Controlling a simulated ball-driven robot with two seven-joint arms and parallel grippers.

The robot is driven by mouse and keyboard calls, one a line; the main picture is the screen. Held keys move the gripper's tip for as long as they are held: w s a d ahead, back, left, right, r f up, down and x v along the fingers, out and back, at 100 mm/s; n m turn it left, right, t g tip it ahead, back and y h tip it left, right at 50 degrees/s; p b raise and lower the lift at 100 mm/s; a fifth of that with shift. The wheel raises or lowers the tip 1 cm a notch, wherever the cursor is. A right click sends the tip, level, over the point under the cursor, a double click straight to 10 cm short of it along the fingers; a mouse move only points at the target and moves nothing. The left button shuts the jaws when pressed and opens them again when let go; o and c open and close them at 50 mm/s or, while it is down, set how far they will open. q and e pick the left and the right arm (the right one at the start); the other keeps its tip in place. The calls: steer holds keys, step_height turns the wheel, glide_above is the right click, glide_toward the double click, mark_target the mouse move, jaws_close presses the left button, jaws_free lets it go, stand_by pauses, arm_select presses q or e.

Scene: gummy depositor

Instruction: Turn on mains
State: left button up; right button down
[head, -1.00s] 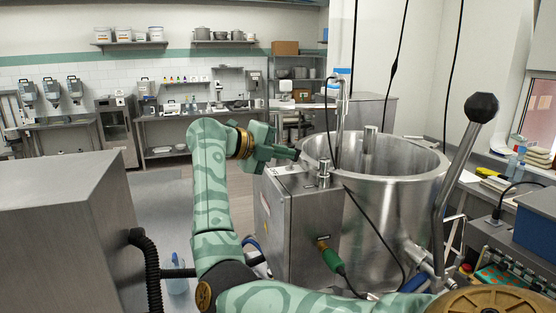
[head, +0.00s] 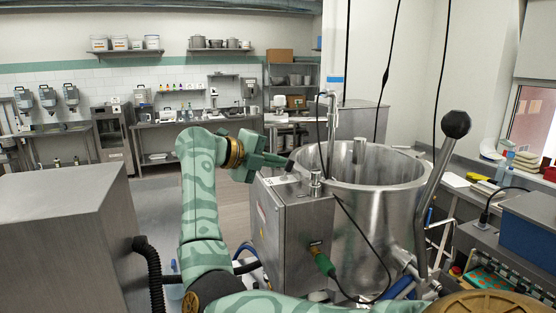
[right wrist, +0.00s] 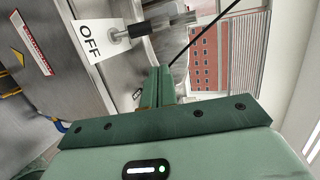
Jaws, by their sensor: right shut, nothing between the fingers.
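The steel control box (head: 290,225) stands beside the big open steel kettle (head: 380,195). In the right wrist view, a white OFF label (right wrist: 90,41) is on the box's metal face. A switch handle (right wrist: 157,25) with a dark grip and metal ends sticks out beside the label. My right gripper (head: 285,163) is shut and empty at the box's top edge. Its fingers (right wrist: 156,86) point towards the switch in the wrist view. Whether they touch it cannot be told. My left gripper is not in view.
A black-knobbed lever (head: 443,170) rises right of the kettle. A green cable plug (head: 322,262) sits on the box's front. A steel cabinet (head: 65,225) stands at the left. Cables hang above the kettle. Open floor (head: 155,205) lies between cabinet and box.

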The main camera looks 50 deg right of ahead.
arm_select(q)
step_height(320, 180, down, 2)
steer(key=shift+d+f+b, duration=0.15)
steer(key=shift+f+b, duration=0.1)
steer(key=shift+b, duration=0.9)
arm_select(e)
steer(key=v, duration=0.9)
steer(key=shift+w+r, duration=0.2)
steer(key=shift+r, duration=0.3)
steer(key=shift+s+a, duration=0.1)
steer(key=shift+a, duration=0.1)
